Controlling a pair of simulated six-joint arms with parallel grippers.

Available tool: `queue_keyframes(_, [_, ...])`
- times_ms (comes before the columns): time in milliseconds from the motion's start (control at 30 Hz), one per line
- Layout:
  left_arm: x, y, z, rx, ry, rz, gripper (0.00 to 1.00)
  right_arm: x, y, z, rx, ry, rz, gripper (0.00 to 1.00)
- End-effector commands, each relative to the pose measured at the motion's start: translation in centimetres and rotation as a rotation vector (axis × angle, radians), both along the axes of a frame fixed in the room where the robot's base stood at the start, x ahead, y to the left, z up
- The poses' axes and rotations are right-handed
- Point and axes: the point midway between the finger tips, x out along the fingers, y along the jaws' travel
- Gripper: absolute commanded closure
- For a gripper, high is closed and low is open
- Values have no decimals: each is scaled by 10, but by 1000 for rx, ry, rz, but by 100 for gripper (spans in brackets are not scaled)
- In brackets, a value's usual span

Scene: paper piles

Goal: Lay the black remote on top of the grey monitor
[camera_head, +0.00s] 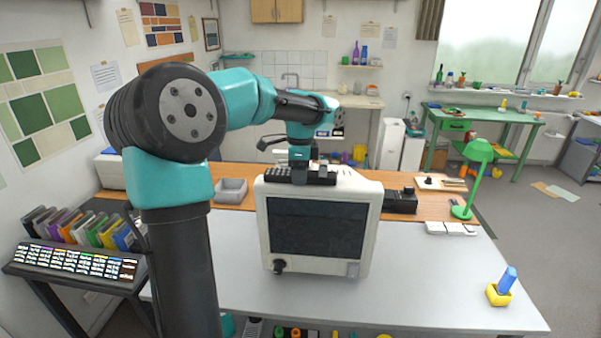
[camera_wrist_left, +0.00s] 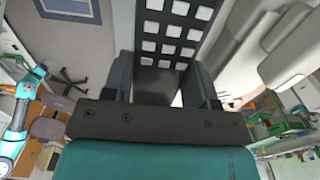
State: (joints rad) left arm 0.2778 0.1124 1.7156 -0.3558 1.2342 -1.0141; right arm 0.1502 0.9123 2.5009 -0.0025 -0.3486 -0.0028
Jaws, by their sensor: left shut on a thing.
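The grey monitor (camera_head: 318,268) stands upright on the table, its dark screen facing me. The black remote (camera_head: 276,174) lies crosswise at the monitor's top edge in the head view. I cannot tell whether it touches the top or hovers just above it. My left gripper (camera_head: 312,176) is over the monitor, pointing down, and shut on the remote. In the left wrist view, the remote (camera_wrist_left: 172,32) with pale square keys sits between the fingers of the left gripper (camera_wrist_left: 163,85). The monitor's pale casing (camera_wrist_left: 235,45) shows beside it. My right gripper is not in view.
A grey tray (camera_head: 230,192) stands behind the monitor at left, and a black box (camera_head: 401,202) is at its right. A green lamp (camera_head: 480,160) stands further right. A blue object in a yellow holder (camera_head: 499,295) is at front right. The grey table right of the monitor is mostly clear.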

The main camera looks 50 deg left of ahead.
Motion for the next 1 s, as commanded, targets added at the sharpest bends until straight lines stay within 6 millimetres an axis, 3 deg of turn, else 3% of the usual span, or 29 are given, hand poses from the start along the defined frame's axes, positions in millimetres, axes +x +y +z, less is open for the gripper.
queue_keyframes(67, [0,0,-2,0,0,0,78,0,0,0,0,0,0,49])
queue_keyframes(100, [0,0,-3,0,0,0,46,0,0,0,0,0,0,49])
queue_keyframes(367, [0,0,-2,0,0,0,22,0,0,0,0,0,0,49])
queue_keyframes(733, [0,0,3,1,-1,0,22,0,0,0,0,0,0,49])
queue_keyframes(1000, [1,0,38,2,-4,0,22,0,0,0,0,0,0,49])
